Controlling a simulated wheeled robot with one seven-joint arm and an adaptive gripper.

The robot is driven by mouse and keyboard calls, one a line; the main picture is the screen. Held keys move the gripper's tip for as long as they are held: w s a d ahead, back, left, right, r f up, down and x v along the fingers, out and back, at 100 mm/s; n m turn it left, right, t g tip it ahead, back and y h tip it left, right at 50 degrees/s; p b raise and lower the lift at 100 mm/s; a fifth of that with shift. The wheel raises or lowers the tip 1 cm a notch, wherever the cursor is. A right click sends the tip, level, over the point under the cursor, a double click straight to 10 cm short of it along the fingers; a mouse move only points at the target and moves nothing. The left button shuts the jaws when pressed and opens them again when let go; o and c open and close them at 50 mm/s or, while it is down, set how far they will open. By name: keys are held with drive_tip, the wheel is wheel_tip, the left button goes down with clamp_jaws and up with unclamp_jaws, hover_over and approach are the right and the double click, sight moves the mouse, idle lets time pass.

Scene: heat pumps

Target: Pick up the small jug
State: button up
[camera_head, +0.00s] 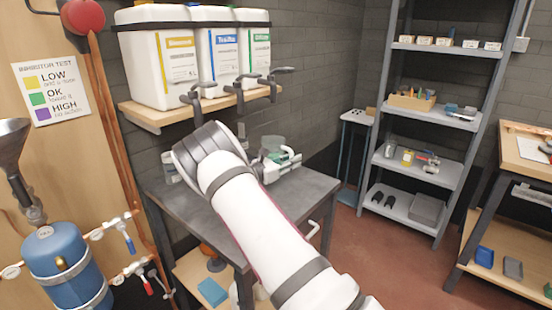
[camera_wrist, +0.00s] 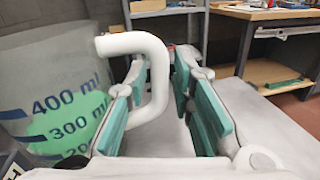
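The small jug (camera_head: 272,144) stands on the dark grey table (camera_head: 312,187) in the head view, partly hidden by my arm and gripper. In the wrist view the jug (camera_wrist: 52,95) is large at the left, translucent, with blue marks up to 400 ml and green at the lower marks. Its white curved handle (camera_wrist: 158,75) lies between the teal pads of my gripper (camera_wrist: 165,105), nearer the left pads. A gap shows to the right pads, so my gripper is open around the handle. My gripper is beside the jug in the head view (camera_head: 283,160).
A shelf (camera_head: 155,118) with white canisters (camera_head: 165,55) and dark taps hangs behind and above the table. A metal rack (camera_head: 440,120) stands right, and a wooden bench (camera_head: 525,150) farther right. A blue tank (camera_head: 65,265) with pipes is at left. Open floor lies right of the table.

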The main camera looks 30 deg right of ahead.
drive_tip(key=shift+c, duration=0.2)
clamp_jaws()
drive_tip(key=shift+r, duration=0.2)
drive_tip(key=shift+r, duration=1.3)
drive_tip(key=s+d+r+p, duration=0.1)
drive_tip(key=s+r+p, duration=0.1)
drive_tip(key=s, duration=1.3)
drive_tip(key=shift+s, duration=0.4)
